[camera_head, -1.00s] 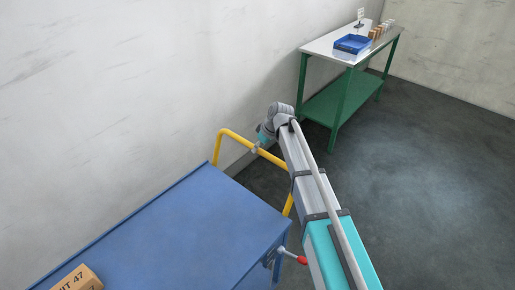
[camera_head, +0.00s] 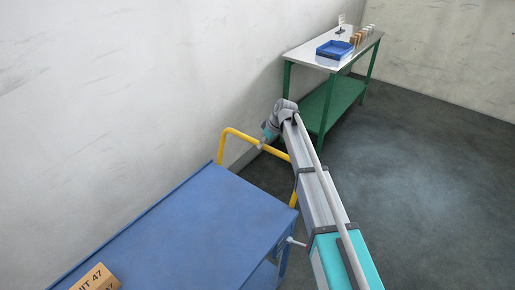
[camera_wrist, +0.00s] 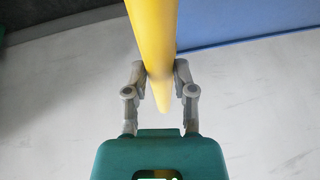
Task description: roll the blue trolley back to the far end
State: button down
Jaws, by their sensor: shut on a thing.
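The blue trolley (camera_head: 205,225) fills the lower left of the head view, close along the wall. Its yellow push handle (camera_head: 237,134) rises at its far end. My gripper (camera_head: 262,144) is shut on the handle's top bar. In the wrist view, the fingers of my gripper (camera_wrist: 160,75) lie on both sides of the yellow bar (camera_wrist: 152,25), and the trolley's blue top (camera_wrist: 260,22) shows behind at the upper right.
A cardboard box (camera_head: 97,280) marked "47" rides on the trolley. A green-legged table (camera_head: 305,58) stands ahead against the wall, with a blue tray (camera_head: 334,49) and several small boxes (camera_head: 359,37) on it. The dark floor (camera_head: 420,170) to the right is clear.

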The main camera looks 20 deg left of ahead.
jog(key=shift+w+d, duration=0.25)
jog(key=shift+w, duration=0.6)
jog(key=shift+c, duration=2.2)
grip_release()
jog(key=shift+w+d, duration=0.1)
jog(key=shift+w, duration=0.05)
jog(key=shift+s, duration=0.25)
